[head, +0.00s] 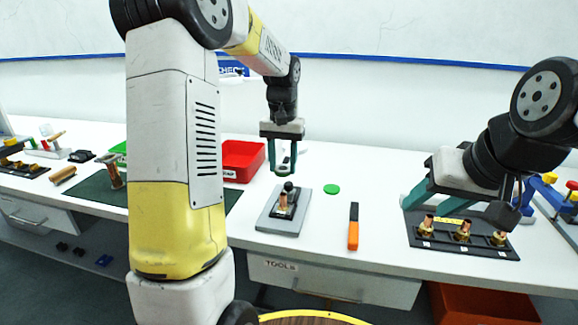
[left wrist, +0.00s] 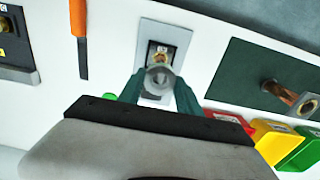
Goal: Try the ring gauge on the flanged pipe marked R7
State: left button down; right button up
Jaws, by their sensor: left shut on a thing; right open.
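My left gripper (head: 283,168) is shut on a grey ring gauge (left wrist: 160,78), held between its teal fingers. The gauge is above a grey plate (head: 268,222) with a dark fixture, in which a copper flanged pipe (head: 283,201) stands. In the left wrist view the gauge overlaps the near edge of this fixture (left wrist: 161,53); a gap shows in the head view. The marks on the pipes are too small to read. My right gripper (head: 425,197) is open beside a black tray (head: 470,247) with three flanged pipes (head: 463,230); its fingertips are partly hidden.
A red bin (head: 243,158) stands behind the plate. A green disc (head: 331,189) and an orange-handled tool (head: 353,232) lie right of it. My left arm hides part of the table.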

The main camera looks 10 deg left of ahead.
aim_at(283, 194)
pick_arm(q)
jog(key=shift+f, duration=2.9)
jog(key=shift+f, duration=1.85)
jog(key=shift+r, duration=0.15)
jog(key=shift+r, duration=1.6)
notch_tip(283, 194, up, 6)
dwell(0.8)
